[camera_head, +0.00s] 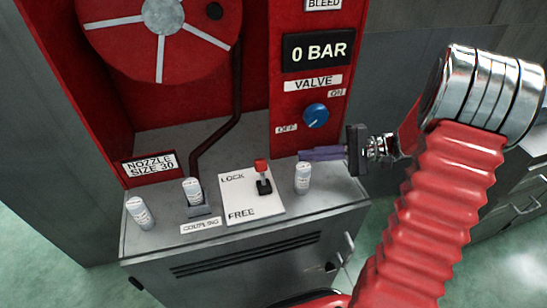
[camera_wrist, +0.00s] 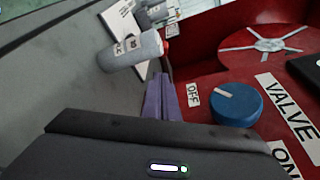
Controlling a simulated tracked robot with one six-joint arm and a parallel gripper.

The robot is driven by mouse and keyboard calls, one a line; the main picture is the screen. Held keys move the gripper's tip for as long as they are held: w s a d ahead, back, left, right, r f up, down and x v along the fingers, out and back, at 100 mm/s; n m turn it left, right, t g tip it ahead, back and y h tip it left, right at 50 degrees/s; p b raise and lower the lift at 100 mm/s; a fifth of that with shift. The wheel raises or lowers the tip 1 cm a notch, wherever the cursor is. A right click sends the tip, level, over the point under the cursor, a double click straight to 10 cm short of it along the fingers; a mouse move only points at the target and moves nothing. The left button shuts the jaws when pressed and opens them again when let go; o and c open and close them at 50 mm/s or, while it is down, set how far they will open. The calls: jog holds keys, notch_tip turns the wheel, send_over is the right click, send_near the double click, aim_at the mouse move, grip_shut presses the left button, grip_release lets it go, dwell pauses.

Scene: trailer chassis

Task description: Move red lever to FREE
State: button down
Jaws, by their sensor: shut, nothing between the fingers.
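The red lever (camera_head: 261,166) stands on a white panel (camera_head: 240,204) on top of the grey cabinet. Its black base is at the panel's right side, and its red knob leans to the end marked LOCK; FREE is printed at the near end. My gripper (camera_head: 301,155) has purple fingers, shut and empty, pointing left. It is to the right of the lever, apart from it, close to a white cylinder (camera_head: 303,178). In the wrist view, my fingers (camera_wrist: 160,78) point toward a cylinder (camera_wrist: 133,50) that hides most of the lever; a bit of red shows beside it.
Other white cylinders stand left of the panel, one in the coupling holder (camera_head: 193,192) and one on the cabinet top (camera_head: 139,212). The blue valve knob (camera_head: 316,115) is on the red wall just above my fingers. A dark red pipe (camera_head: 215,130) rises behind.

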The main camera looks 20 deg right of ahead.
dwell(0.3)
jog(key=x, duration=1)
dwell(0.4)
jog(key=shift+s+r+n+t+y, duration=0.4)
jog(key=shift+s+r+n, duration=0.3)
jog(key=shift+n, duration=0.6)
jog(key=shift+d, duration=0.1)
jog(key=v, duration=1)
jog(key=shift+f, duration=0.1)
